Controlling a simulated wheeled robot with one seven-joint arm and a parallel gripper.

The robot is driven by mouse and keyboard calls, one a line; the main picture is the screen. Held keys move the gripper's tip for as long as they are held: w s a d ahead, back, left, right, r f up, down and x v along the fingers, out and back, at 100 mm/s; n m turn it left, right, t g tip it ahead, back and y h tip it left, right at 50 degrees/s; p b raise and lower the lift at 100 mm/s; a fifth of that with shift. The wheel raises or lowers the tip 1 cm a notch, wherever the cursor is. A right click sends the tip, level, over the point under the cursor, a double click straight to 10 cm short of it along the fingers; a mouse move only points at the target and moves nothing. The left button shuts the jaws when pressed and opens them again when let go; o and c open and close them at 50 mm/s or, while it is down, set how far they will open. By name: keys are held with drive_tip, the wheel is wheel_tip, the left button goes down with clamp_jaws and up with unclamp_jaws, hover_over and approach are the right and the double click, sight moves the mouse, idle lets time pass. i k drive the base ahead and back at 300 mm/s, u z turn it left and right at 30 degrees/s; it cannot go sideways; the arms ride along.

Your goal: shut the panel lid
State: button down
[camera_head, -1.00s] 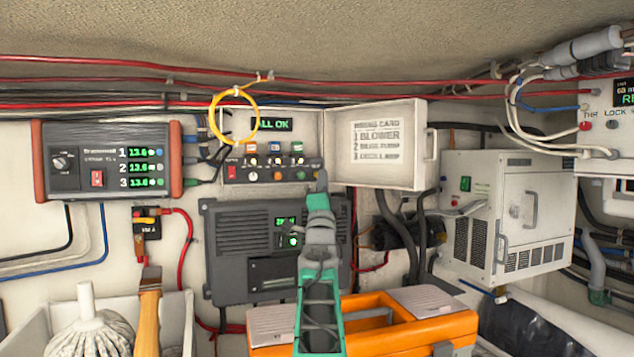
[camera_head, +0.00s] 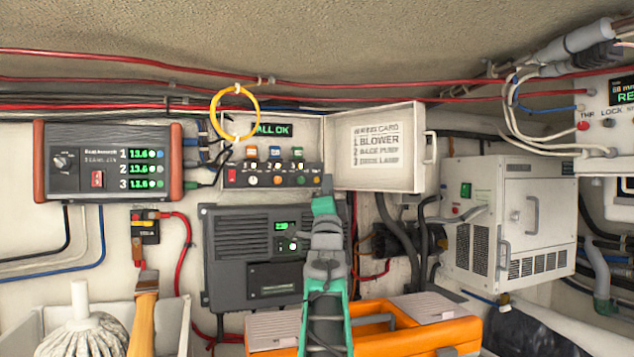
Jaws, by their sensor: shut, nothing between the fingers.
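The panel lid (camera_head: 375,147) is a white, shallow door hinged at the right side of the switch panel (camera_head: 272,175). It stands wide open to the right, with its inner face and a printed wiring card in view and a handle (camera_head: 430,147) at its free right edge. The panel shows a lit "ALL OK" display, coloured switches and knobs. My gripper (camera_head: 326,186) is shut and empty, in front of the panel's lower right corner, near the hinge side. I cannot tell whether it touches the panel.
A dark grey unit (camera_head: 236,262) sits below the panel. A yellow cable loop (camera_head: 235,113) hangs at its upper left. A white box with handles (camera_head: 510,225) stands right of the lid. An orange toolbox (camera_head: 420,330) and a mop (camera_head: 85,325) are low in front.

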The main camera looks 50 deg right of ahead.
sight(382, 148)
drive_tip(key=k, duration=1)
